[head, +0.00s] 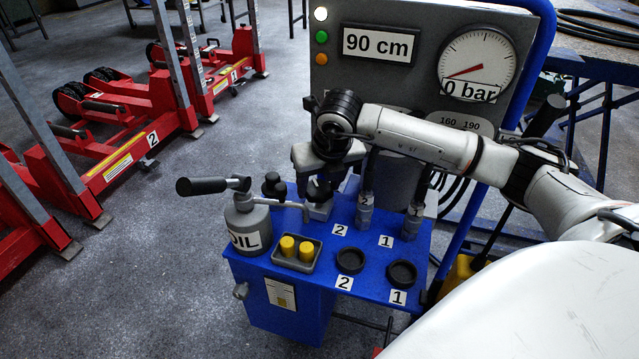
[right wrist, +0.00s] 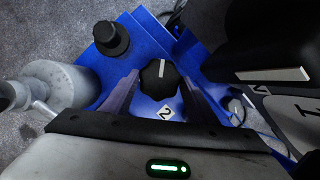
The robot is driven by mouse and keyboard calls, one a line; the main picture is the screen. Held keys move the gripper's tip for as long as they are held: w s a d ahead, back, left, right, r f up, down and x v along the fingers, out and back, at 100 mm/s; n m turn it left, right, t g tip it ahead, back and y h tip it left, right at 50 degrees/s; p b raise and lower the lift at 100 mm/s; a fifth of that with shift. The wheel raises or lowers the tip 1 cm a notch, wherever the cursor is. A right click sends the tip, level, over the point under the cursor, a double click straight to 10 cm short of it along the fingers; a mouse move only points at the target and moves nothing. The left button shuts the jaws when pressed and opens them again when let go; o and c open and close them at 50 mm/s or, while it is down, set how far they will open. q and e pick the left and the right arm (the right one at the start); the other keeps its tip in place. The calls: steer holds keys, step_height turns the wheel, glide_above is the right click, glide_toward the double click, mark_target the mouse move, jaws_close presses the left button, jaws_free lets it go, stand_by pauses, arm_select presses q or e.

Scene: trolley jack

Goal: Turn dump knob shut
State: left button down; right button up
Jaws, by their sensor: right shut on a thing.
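My right gripper (head: 318,176) reaches down from above over the blue console top (head: 322,262). It is shut on a black knob (head: 319,191) that sits on a small grey block. In the right wrist view the same knob (right wrist: 158,80) is between the fingertips, and its white pointer line runs nearly straight up the picture. A second black knob (head: 273,186) stands to the left, apart from the gripper; it also shows in the right wrist view (right wrist: 111,39). I cannot read a marking that names either knob. My left gripper is not in view.
A grey oil can (head: 248,226) with a black handle stands close left. A tray with yellow caps (head: 297,253), black round caps (head: 351,261) and upright hose couplings (head: 365,208) crowd the console. The panel gauge (head: 477,66) reads 0 bar. Red trolley jacks (head: 130,140) stand left.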

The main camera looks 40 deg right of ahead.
steer(key=shift+m, duration=0.4)
steer(key=m, duration=0.1)
steer(key=m+h, duration=0.1)
steer(key=m, duration=0.1)
steer(key=shift+w+a+g, duration=0.15)
steer(key=shift+a+g, duration=0.05)
steer(key=shift+g, duration=0.2)
steer(key=shift+w+m+g+h, duration=0.1)
steer(key=shift+m+g+h, duration=0.45)
steer(key=shift+m, duration=1.35)
steer(key=o, duration=1.1)
